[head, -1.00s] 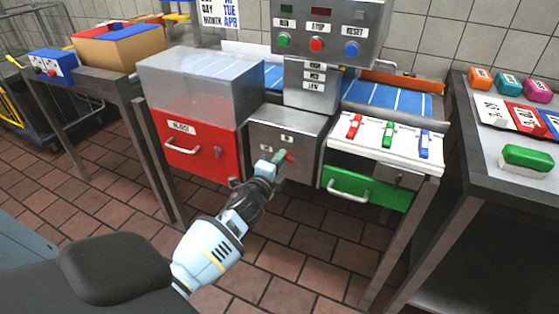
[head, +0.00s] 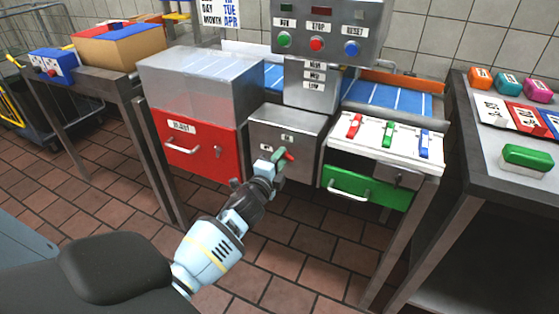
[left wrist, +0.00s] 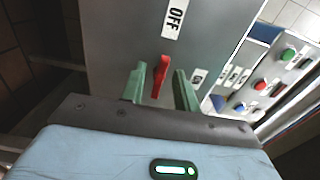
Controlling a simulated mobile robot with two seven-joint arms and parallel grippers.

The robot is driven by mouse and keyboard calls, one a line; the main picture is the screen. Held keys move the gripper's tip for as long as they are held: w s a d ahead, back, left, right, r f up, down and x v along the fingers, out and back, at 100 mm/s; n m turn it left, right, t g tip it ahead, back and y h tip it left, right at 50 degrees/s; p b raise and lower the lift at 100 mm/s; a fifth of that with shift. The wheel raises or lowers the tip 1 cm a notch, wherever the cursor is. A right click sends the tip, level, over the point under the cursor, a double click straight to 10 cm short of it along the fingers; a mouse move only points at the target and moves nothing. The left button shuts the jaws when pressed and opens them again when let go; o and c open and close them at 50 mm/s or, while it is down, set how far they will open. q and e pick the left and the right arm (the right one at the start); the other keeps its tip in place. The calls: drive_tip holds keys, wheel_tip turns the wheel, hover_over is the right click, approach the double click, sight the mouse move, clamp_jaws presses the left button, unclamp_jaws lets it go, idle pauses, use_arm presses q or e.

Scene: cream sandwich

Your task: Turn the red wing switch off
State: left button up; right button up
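The red wing switch (left wrist: 161,76) is on the front of a grey metal box (head: 306,138). In the left wrist view it stands nearly upright, slightly tilted, with an OFF label (left wrist: 174,18) above it and a second, unreadable label (left wrist: 198,77) to its right. My left gripper (left wrist: 161,88) is open, its green fingers on either side of the switch with gaps showing. In the head view the left gripper (head: 272,158) is at the box front, and the switch (head: 288,155) shows just past its fingertips, partly hidden. My right gripper is not in view.
A red drawer (head: 205,152) with a handle is left of the box, and a green drawer (head: 366,188) is right. Above the green drawer is a white panel (head: 372,127) with red, green and blue switches. A button panel (head: 332,30) stands above. The floor in front is clear.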

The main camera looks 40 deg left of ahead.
use_arm(q)
drive_tip(key=shift+s, duration=0.1)
drive_tip(key=v, duration=0.7)
drive_tip(key=shift+s+p, duration=0.3)
drive_tip(key=shift+s, duration=0.05)
